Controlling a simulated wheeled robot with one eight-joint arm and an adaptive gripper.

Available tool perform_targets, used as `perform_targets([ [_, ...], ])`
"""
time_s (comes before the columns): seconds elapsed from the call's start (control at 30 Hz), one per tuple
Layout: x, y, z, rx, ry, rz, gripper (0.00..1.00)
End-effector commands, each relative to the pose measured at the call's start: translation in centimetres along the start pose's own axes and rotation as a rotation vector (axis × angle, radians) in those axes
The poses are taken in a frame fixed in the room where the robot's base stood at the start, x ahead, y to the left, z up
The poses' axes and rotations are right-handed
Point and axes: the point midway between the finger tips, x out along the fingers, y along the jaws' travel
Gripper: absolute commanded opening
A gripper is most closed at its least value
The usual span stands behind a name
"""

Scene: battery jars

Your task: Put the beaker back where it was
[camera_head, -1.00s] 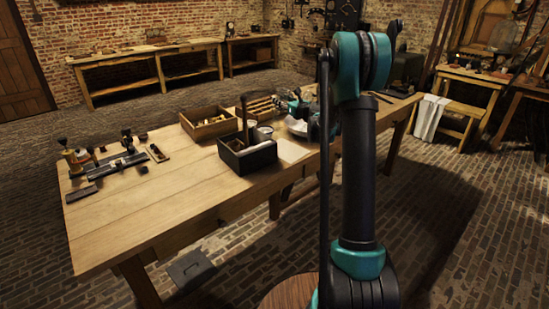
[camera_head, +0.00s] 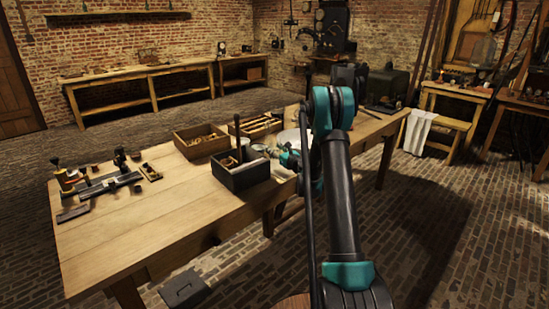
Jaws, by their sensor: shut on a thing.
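My gripper (camera_head: 272,153) is small in the head view, at the end of my arm. It points left, low over the worktable (camera_head: 150,215), just right of the dark open box (camera_head: 243,179). It is shut on a small pale vessel, seemingly the beaker (camera_head: 259,148), at the box's back right corner. The beaker is too small to make out clearly. I cannot tell whether its base touches the table. My forearm hides part of the table to the right.
A wooden tray (camera_head: 201,147) and a divided wooden box (camera_head: 258,130) stand behind the dark box. A pale round dish (camera_head: 289,138) is behind my gripper. Dark instruments (camera_head: 109,184) lie at the left. The table's front left is clear.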

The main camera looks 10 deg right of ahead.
Motion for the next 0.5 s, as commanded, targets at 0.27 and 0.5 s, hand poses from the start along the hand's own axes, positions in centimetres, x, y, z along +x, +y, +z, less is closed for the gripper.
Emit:
perform_targets([
  [0.27,0.0,0.0,-2.0,0.000,0.000,0.000,0.11],
  [0.5,0.0,0.0,-4.2,0.000,0.000,0.000,0.11],
])
